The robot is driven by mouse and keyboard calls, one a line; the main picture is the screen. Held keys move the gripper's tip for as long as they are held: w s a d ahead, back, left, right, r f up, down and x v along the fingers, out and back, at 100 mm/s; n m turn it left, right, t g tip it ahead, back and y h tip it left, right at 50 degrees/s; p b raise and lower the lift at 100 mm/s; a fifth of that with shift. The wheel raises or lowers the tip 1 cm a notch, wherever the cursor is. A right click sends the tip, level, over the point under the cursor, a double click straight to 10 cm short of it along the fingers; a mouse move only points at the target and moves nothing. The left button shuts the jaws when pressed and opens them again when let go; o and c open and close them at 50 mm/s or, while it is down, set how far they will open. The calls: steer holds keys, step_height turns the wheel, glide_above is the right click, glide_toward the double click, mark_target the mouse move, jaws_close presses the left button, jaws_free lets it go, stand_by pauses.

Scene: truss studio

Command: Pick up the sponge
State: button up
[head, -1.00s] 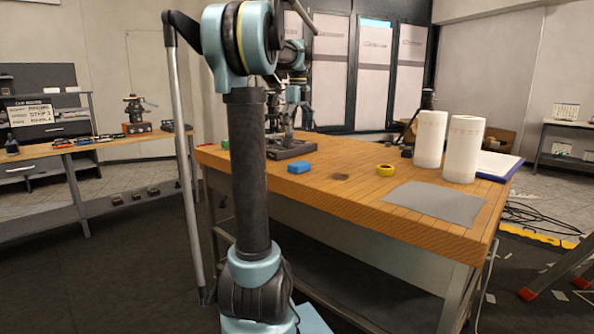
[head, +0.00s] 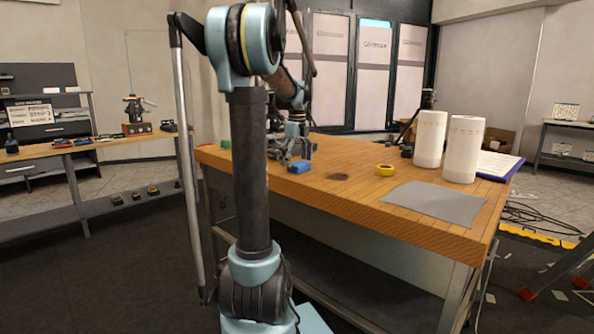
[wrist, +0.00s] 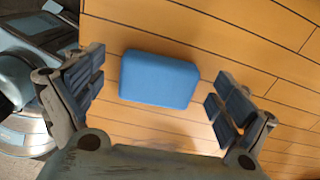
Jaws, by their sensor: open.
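The blue sponge (head: 299,167) lies flat on the wooden workbench (head: 340,205), near its front edge. In the wrist view the sponge (wrist: 159,79) sits between the two open fingers of my gripper (wrist: 152,92), a little towards the far side. Gaps show between the sponge and both fingers, the wider one on the left. My gripper (head: 291,151) also shows in the head view, just behind and left of the sponge. How high the fingers are above the bench is hard to tell.
A yellow tape roll (head: 385,170), a grey sheet (head: 433,204) and two white paper rolls (head: 430,138) are on the bench to the right. A green block (head: 225,144) is at its left end. The bench between the sponge and the tape is mostly clear.

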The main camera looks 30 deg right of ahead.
mark_target(297, 162)
steer(key=shift+f, duration=0.55)
steer(key=c, duration=0.9)
steer(key=shift+o, duration=0.2)
step_height(297, 162, up, 10)
steer(key=shift+c, duration=0.9)
